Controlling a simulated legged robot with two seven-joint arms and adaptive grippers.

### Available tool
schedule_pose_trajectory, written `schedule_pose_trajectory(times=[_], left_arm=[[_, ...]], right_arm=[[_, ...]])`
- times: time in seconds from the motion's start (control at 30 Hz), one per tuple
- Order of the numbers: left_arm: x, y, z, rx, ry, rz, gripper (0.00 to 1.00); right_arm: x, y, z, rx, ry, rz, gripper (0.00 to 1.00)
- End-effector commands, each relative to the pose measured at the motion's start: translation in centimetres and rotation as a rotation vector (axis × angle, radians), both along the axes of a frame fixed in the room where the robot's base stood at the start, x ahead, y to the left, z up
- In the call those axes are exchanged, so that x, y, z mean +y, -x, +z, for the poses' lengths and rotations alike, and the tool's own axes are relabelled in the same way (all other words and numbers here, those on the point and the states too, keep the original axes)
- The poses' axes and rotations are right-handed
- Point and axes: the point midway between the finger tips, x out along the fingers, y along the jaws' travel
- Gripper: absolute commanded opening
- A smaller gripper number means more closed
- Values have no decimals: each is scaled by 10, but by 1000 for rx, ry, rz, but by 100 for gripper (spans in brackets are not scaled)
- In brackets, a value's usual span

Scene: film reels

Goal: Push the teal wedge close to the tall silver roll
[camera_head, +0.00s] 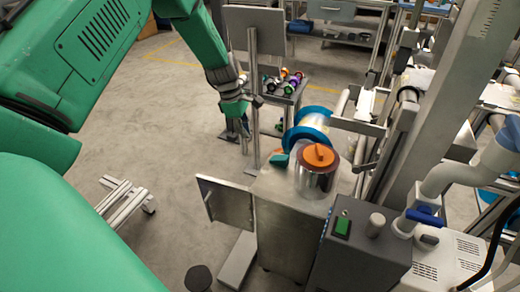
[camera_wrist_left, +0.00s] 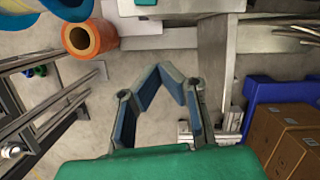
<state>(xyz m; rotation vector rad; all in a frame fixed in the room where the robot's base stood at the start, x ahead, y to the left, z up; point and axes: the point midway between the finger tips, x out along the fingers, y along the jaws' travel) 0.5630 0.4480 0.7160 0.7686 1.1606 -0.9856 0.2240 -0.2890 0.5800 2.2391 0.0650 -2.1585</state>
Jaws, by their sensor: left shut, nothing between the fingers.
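The teal wedge (camera_head: 280,160) lies on top of the grey metal cabinet (camera_head: 270,190), at its far left edge. The tall silver roll (camera_head: 316,180), with an orange top, stands upright on the cabinet just right of the wedge, with a small gap between them. My left gripper (camera_head: 243,147) is shut and empty, left of the cabinet and the wedge. Its fingers (camera_wrist_left: 160,68) meet in the left wrist view. A small teal piece (camera_wrist_left: 146,2) shows at that view's top edge; I cannot tell if it is the wedge. My right gripper is not in view.
A blue-rimmed reel (camera_head: 312,118) stands just behind the silver roll. A metal post (camera_head: 254,110) rises close to my left gripper. An open panel (camera_head: 226,202) juts from the cabinet's left side. The wrist view shows an orange roll (camera_wrist_left: 101,38) and cardboard boxes (camera_wrist_left: 275,135).

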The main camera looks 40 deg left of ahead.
Motion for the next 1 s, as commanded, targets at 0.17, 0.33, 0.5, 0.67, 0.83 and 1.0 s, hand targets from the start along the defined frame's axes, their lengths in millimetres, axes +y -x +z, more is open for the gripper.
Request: schedule_pose_trajectory(times=[0.17, 0.33, 0.5, 0.67, 0.83, 1.0], left_arm=[[-6, -1, -36, 5, 0, -3, 0], [-13, -4, -74, 4, 1, -4, 0], [-29, -12, -94, -1, -1, -9, 0], [-48, -19, -91, 0, -2, -7, 0], [-57, -22, -91, 0, -2, -6, 0], [-56, -22, -91, 1, -1, -5, 0]], right_arm=[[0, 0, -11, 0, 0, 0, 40], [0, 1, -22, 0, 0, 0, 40], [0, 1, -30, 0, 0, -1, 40], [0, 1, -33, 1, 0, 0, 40], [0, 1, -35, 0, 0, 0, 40], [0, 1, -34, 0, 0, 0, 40]])
